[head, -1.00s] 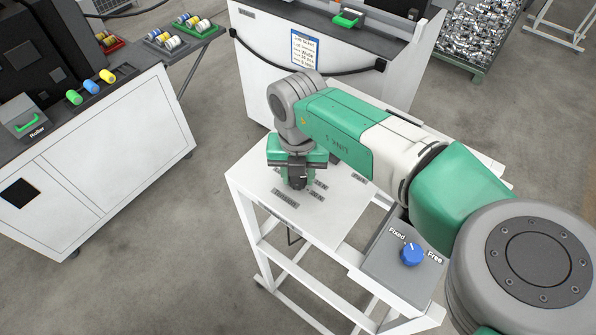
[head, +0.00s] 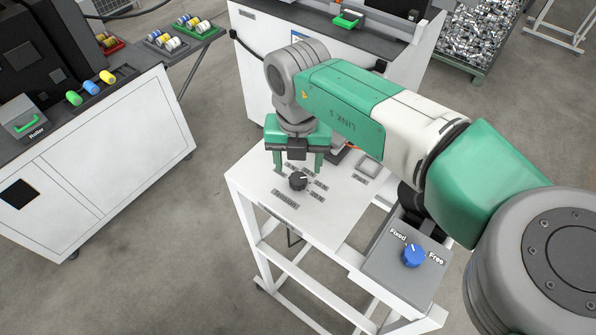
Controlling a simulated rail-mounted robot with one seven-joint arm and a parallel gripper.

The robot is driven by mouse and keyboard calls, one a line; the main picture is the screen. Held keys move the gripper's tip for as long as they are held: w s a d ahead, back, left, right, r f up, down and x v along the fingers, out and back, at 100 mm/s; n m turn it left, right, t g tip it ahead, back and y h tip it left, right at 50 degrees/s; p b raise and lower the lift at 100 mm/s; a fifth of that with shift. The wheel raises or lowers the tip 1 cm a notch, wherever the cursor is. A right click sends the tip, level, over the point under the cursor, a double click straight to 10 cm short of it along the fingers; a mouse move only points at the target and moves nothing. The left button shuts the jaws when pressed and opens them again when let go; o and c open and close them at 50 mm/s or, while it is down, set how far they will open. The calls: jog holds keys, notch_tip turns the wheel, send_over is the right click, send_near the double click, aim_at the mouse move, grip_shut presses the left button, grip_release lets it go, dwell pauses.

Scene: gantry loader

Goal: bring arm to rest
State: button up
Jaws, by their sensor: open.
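My arm reaches in from the right, in green, white and grey, over a white stand (head: 256,184). My gripper (head: 297,170) points down with its two green fingers apart. It is open and empty, just above and behind a black knob (head: 298,181) on the stand's top. The fingers look clear of the knob.
A grey box with a blue knob (head: 413,256) marked Fixed and Free sits at the stand's right. A white cabinet (head: 262,75) stands behind. A white bench (head: 120,145) with colored rollers is at left. Grey floor (head: 150,270) lies open between. A bin of metal parts (head: 470,35) is at back right.

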jog(key=shift+r, duration=1.6)
